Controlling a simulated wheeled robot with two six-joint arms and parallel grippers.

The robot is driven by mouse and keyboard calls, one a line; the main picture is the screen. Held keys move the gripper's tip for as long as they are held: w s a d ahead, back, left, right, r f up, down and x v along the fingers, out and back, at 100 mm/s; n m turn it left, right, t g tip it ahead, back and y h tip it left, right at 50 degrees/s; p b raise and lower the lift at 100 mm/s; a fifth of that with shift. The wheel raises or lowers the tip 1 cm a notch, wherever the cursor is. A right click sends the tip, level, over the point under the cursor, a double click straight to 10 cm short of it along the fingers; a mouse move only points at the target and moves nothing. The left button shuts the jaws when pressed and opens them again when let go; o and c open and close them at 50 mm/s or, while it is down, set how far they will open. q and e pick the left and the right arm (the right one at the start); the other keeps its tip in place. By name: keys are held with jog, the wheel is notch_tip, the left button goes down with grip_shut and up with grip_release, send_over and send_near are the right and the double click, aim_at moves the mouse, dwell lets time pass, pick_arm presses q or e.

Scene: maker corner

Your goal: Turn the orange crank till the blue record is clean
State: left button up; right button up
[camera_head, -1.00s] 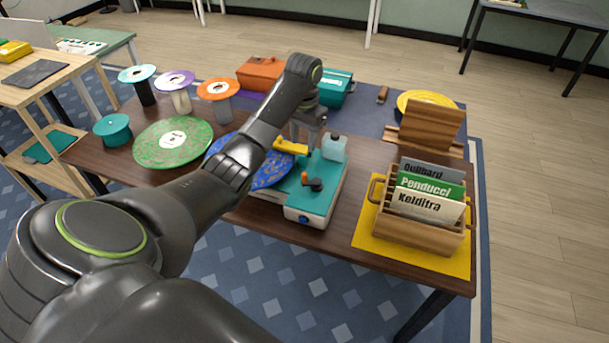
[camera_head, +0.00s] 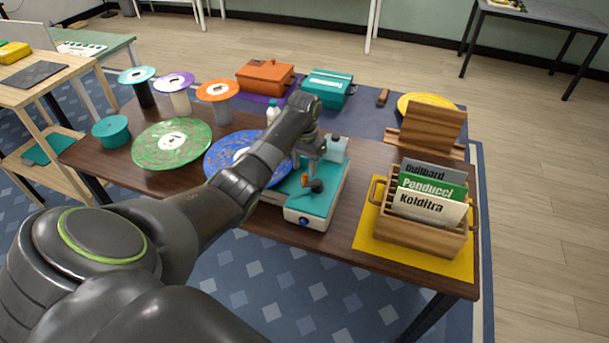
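The blue record (camera_head: 222,152) lies on the teal and white cleaning machine (camera_head: 322,208) and overhangs its left side. Pale marks show on the blue. My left arm covers part of it. The orange crank (camera_head: 317,186) is on top of the machine, near its front. My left gripper (camera_head: 308,176) points down at the crank, with its fingertips right by it. I cannot tell whether the fingers are closed on it or only beside it. My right gripper is not in view.
A green record (camera_head: 172,143) lies left of the blue one. A pale bottle (camera_head: 273,111) stands behind it. A clear tank (camera_head: 335,148) is at the machine's back right. A wooden record crate (camera_head: 418,236) stands on a yellow mat at the right. Orange and teal boxes are behind.

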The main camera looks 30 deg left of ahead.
aim_at(305, 174)
pick_arm(q)
notch_tip(305, 174, down, 5)
jog(key=shift+f, duration=0.1)
dwell(0.3)
grip_shut()
